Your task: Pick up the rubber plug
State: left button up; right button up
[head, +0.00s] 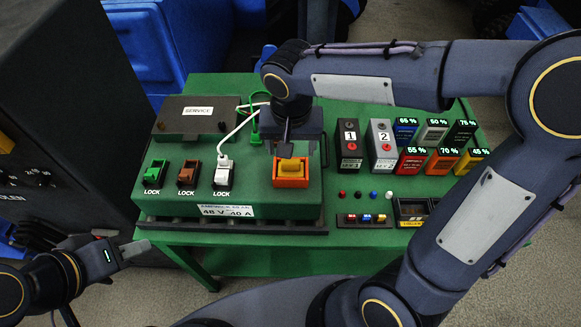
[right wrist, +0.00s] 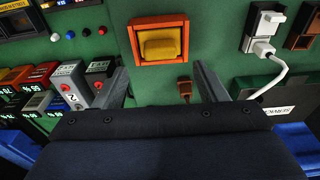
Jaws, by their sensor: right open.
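A yellow block (head: 292,165) sits in a square orange frame (head: 291,182) on the green bench unit; I take it to be the rubber plug, though no label confirms this. In the right wrist view the yellow block (right wrist: 160,43) lies beyond my right gripper (right wrist: 162,80). That gripper's fingers are spread, with nothing held between them. In the head view, my right gripper (head: 288,138) points down just behind the orange frame, its fingers partly hidden. My left gripper (head: 137,249) is off the bench's front left edge; its finger gap is not clear.
Green, brown and white connectors (head: 223,170) marked LOCK stand left; a white cable (head: 236,130) loops from the white one. A small brown part (right wrist: 185,86) lies near my right fingers. Numbered boxes (head: 381,146) and percent-marked blocks (head: 412,160) stand right. A dark cabinet (head: 60,110) is far left.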

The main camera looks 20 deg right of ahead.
aim_at(291, 161)
notch_tip(291, 161, down, 5)
jog(key=shift+w+r+p, duration=0.1)
jog(key=shift+r+p, duration=0.1)
jog(key=shift+p, duration=0.15)
jog(key=c, duration=0.8)
